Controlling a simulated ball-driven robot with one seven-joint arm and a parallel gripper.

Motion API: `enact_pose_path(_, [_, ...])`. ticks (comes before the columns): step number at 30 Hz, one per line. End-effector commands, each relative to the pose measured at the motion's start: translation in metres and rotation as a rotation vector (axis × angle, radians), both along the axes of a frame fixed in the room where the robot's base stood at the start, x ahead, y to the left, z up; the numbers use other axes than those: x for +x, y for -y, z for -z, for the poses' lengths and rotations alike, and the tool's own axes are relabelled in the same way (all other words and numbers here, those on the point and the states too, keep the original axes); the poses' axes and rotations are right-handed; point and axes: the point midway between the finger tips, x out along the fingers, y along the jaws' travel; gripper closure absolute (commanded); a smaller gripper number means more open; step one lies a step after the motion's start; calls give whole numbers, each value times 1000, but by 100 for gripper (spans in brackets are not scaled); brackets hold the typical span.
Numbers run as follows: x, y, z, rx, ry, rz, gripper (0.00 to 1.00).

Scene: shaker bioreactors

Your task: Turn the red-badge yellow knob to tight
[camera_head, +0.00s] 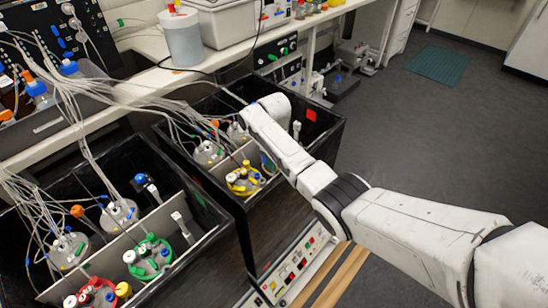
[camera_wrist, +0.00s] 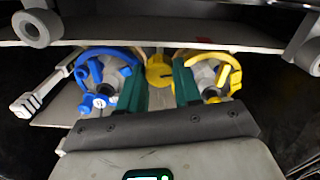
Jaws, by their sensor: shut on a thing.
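The yellow knob (camera_wrist: 159,66) shows in the wrist view, between a blue-lidded vessel and a yellow-lidded vessel. A small dark mark shows on its face. My gripper (camera_wrist: 159,82) has its two green fingers on either side of the knob, shut on it. In the head view my arm hides the knob and most of the gripper. A red badge (camera_head: 311,115) is on the inner wall of the right-hand black box (camera_head: 330,127), where my arm reaches in. I cannot read from these views how tight the knob is.
The blue-lidded vessel (camera_wrist: 103,75) and yellow-lidded vessel (camera_wrist: 213,75) stand close beside my fingers. A second black box (camera_head: 222,222) at left holds green- and red-lidded vessels. Many tubes (camera_head: 85,130) hang above the boxes. The floor (camera_head: 420,130) at right is clear.

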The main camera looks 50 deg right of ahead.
Motion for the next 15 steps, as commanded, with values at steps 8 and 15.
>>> enact_pose_path(8, [1,-1,-2,0,1,262,97])
enact_pose_path(15, [1,0,-2,0,2,474,97])
